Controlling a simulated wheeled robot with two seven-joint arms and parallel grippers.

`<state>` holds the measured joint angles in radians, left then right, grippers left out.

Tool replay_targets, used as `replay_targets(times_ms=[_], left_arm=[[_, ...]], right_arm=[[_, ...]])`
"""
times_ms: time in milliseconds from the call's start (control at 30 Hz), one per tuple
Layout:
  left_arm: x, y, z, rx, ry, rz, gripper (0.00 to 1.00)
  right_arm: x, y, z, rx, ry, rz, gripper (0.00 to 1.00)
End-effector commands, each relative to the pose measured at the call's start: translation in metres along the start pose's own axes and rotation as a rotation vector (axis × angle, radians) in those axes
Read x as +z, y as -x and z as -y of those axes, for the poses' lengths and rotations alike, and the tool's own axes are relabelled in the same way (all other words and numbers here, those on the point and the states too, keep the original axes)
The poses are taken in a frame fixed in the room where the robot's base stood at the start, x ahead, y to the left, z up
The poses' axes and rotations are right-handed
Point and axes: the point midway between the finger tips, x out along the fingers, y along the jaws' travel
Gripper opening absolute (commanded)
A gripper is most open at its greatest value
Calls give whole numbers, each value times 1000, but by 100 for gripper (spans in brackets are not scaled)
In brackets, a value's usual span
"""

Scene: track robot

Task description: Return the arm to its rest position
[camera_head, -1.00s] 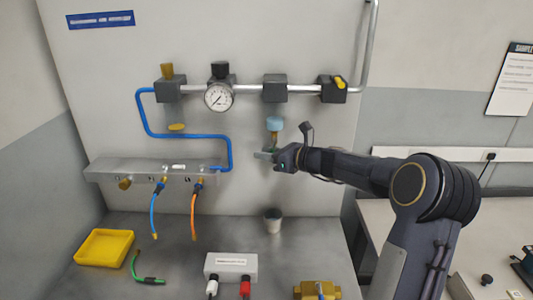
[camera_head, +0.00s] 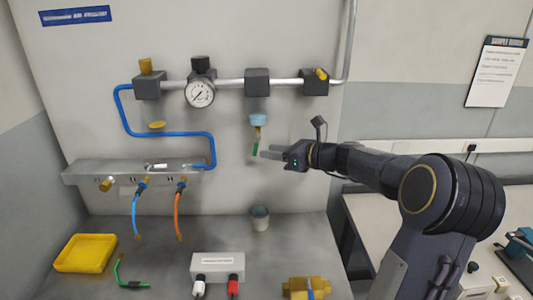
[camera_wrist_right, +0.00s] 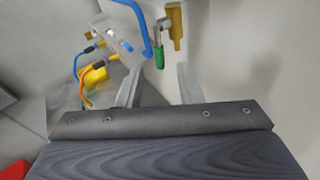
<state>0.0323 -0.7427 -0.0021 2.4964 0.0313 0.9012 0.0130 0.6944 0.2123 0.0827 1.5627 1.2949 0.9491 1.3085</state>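My right arm (camera_head: 375,170) reaches in from the right in the head view, bent at a large dark joint. Its gripper (camera_head: 264,154) is in front of the wall panel, just right of a green-ended fitting (camera_head: 256,149) that hangs below a light blue cap (camera_head: 258,119). In the right wrist view the two grey fingers (camera_wrist_right: 160,72) stand apart with nothing gripped between them. The green end (camera_wrist_right: 159,56) shows beyond the fingertips, apart from them. My left gripper is not in view.
A pipe with a gauge (camera_head: 200,93) and valve blocks runs above. A manifold (camera_head: 90,173) with blue and orange hoses is at left. On the bench are a yellow tray (camera_head: 61,264), a green hose (camera_head: 118,271), a cup (camera_head: 260,218), a white box (camera_head: 218,265) and a brass valve (camera_head: 307,288).

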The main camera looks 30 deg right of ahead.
Motion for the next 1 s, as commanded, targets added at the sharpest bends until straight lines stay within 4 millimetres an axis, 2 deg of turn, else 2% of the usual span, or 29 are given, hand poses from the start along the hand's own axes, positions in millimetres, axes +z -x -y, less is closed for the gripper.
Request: replay_targets(times_ms=[467,567,667,767,800,900,1000], left_arm=[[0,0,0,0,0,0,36],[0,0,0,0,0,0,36],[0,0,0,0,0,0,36],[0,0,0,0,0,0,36],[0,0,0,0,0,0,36],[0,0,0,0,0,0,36],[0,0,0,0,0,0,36]], right_arm=[[0,0,-1,1,3,-1,33],[2,0,-16,23,62,-22,33],[-1,3,-58,88,246,-87,33],[-13,16,-124,208,568,-177,33],[-23,26,-152,268,724,-213,33],[-55,58,-215,436,1139,-279,33],[-96,95,-263,617,1563,-310,33]])
